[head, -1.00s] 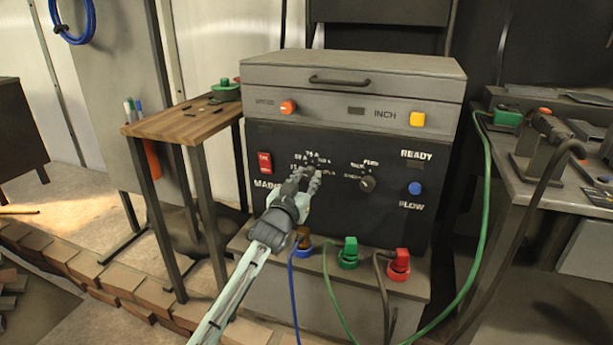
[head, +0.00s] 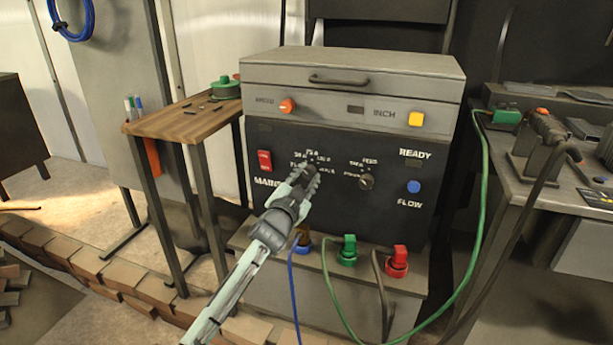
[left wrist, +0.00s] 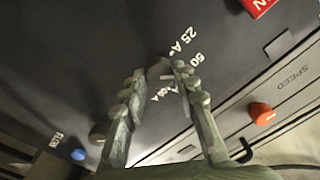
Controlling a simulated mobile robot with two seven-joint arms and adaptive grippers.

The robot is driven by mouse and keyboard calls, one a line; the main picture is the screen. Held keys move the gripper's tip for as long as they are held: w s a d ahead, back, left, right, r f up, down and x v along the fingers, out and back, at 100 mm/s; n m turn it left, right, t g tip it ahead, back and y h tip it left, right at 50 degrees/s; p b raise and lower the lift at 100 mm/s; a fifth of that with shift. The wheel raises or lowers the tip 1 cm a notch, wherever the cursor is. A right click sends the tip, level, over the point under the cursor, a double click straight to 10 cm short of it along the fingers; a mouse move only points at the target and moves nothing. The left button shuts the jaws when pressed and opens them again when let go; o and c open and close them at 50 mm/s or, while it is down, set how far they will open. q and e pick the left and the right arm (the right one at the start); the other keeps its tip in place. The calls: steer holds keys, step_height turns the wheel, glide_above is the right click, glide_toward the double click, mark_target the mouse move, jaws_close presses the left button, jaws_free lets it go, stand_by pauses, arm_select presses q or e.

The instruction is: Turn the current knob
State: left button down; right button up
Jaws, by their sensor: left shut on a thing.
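The current knob (left wrist: 158,72) is a dark round knob on the black front panel, with amp markings such as 25 A and 50 around it. In the left wrist view it sits between my fingertips. My left gripper (head: 308,172) is at the panel, and its fingers are shut on the knob; it also shows in the left wrist view (left wrist: 165,80). In the head view the gripper hides most of the knob. My right gripper is not in view.
A second dark knob (head: 366,181) and a blue button (head: 414,187) are to the right on the panel. A red switch (head: 264,161) is to the left. Cable plugs, including a green one (head: 348,250) and a red one (head: 397,261), stand below. A wooden side table (head: 185,124) is at the left.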

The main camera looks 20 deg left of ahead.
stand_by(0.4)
arm_select(q)
steer(key=c, duration=1.2)
jaws_free()
steer(key=shift+s, duration=0.1)
steer(key=s, duration=1.1)
steer(key=shift+s+a+f, duration=0.1)
steer(key=shift+s, duration=0.3)
steer(key=s+a+f+n+g+y, duration=0.1)
steer(key=s+f+g, duration=0.15)
steer(key=f, duration=0.55)
steer(key=s+a+f+n+g+y, duration=0.1)
steer(key=s+a+f+g, duration=0.15)
steer(key=f, duration=0.45)
steer(key=s+f+n+g, duration=0.1)
steer(key=s+f+g, duration=0.2)
steer(key=s+f, duration=0.5)
steer(key=s+f+n+g, duration=0.1)
steer(key=s+f+g, duration=0.3)
steer(key=s+f, duration=0.4)
steer(key=s+f+n+g, duration=0.1)
steer(key=s+f+g, duration=0.2)
steer(key=s+f, duration=0.5)
steer(key=shift+s+a+f+n+h, duration=0.1)
steer(key=shift+s+n+h, duration=0.1)
steer(key=shift+s, duration=1.15)
steer(key=shift+s+a+f+n+h, duration=0.1)
steer(key=shift+s+n, duration=0.1)
steer(key=shift+s, duration=1.1)
